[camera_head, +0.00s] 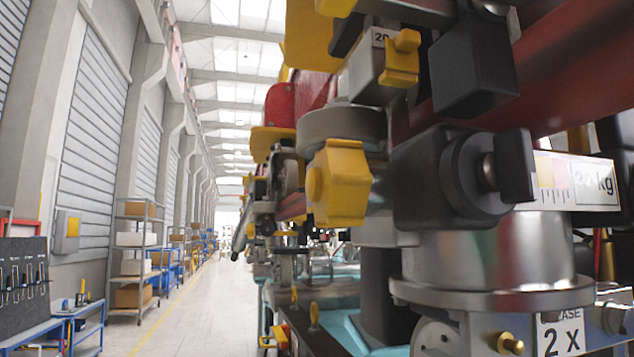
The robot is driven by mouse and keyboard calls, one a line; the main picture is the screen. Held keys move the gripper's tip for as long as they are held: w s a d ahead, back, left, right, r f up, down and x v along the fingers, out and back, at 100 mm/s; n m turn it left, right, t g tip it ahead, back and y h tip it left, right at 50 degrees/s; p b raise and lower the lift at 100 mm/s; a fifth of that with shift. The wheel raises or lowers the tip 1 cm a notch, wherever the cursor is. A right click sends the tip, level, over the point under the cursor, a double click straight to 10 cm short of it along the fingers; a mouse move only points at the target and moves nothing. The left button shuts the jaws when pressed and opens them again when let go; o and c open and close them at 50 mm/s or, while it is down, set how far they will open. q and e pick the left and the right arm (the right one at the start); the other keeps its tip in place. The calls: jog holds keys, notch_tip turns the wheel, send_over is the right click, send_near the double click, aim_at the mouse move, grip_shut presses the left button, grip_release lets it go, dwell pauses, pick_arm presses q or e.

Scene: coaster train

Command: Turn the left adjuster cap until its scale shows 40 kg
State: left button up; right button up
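A black adjuster-like cap (440,180) with a round hub sits on the train part at right centre, above a shiny metal cylinder (487,258). A black end piece (514,166) sticks out to its right. Beside it is a white scale plate (575,182) with coloured bands and tick marks. Its boxed label ends in "0 kg"; I cannot read the first digit surely, and the plate's left part is hidden. I cannot tell if this is the left adjuster. I can make out neither gripper in the head view.
Yellow caps (340,183) and a dark block (473,65) crowd the train's side. A "2 X" label (561,333) is below the cylinder. The aisle floor (195,300) is clear. Shelves (136,255) and a blue workbench (85,325) line the left wall.

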pick_arm(q)
jog(key=shift+d, duration=0.15)
pick_arm(e)
jog(key=shift+a, duration=0.5)
pick_arm(q)
jog(key=shift+d, duration=0.1)
pick_arm(e)
jog(key=shift+d, duration=0.1)
pick_arm(q)
jog(key=shift+d, duration=0.15)
pick_arm(e)
jog(key=shift+d, duration=0.45)
